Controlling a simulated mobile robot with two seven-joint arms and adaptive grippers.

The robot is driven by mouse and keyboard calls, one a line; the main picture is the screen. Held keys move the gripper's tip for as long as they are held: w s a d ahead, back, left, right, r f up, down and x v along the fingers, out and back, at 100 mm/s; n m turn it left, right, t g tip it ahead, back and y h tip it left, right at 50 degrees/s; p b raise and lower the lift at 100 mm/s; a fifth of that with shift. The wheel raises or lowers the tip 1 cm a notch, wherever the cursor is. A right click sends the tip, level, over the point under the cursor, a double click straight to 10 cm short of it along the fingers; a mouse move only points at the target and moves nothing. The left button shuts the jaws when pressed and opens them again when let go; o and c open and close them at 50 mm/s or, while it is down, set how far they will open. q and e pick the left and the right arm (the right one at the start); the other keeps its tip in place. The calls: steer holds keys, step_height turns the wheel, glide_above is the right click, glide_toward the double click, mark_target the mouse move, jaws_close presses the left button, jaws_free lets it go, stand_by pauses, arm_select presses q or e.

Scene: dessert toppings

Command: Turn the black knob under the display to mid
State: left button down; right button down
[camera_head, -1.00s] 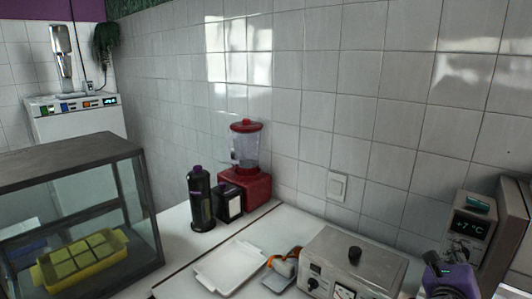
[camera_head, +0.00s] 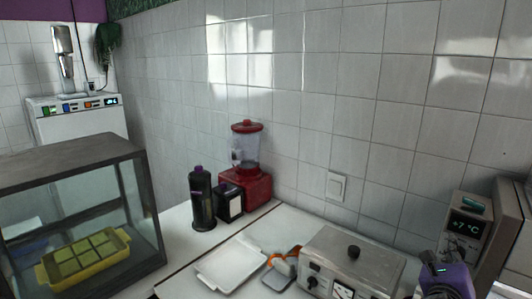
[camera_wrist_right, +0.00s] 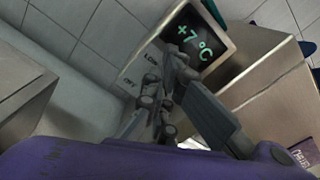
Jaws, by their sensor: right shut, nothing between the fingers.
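The display (camera_head: 468,227) reads +7 °C on the front of a grey control box at the right of the head view. It shows larger in the wrist view (camera_wrist_right: 195,38), with LOW and OFF labels on the panel below it. My right gripper, with its purple body (camera_head: 447,281), is in front of and below this box. In the wrist view its grey fingers (camera_wrist_right: 177,66) are shut, with nothing between them, and overlap the panel beside the display. The black knob is hidden or cannot be told apart from the dark fingers, so contact and its setting are unclear. My left gripper is out of view.
A steel appliance (camera_head: 375,262) with a black top knob stands left of my right gripper. A white tray (camera_head: 232,268), a red blender (camera_head: 246,170) and a dark bottle (camera_head: 202,205) are further left on the counter. The tiled wall (camera_head: 390,130) is behind.

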steer(key=shift+s+d+f, duration=0.15)
steer(key=shift+d+f, duration=0.15)
steer(key=shift+d, duration=0.15)
steer(key=shift+a+r, duration=0.1)
steer(key=shift+r, duration=0.4)
steer(key=v, duration=0.5)
steer(key=shift+s+a, duration=0.2)
steer(key=shift+a, duration=0.15)
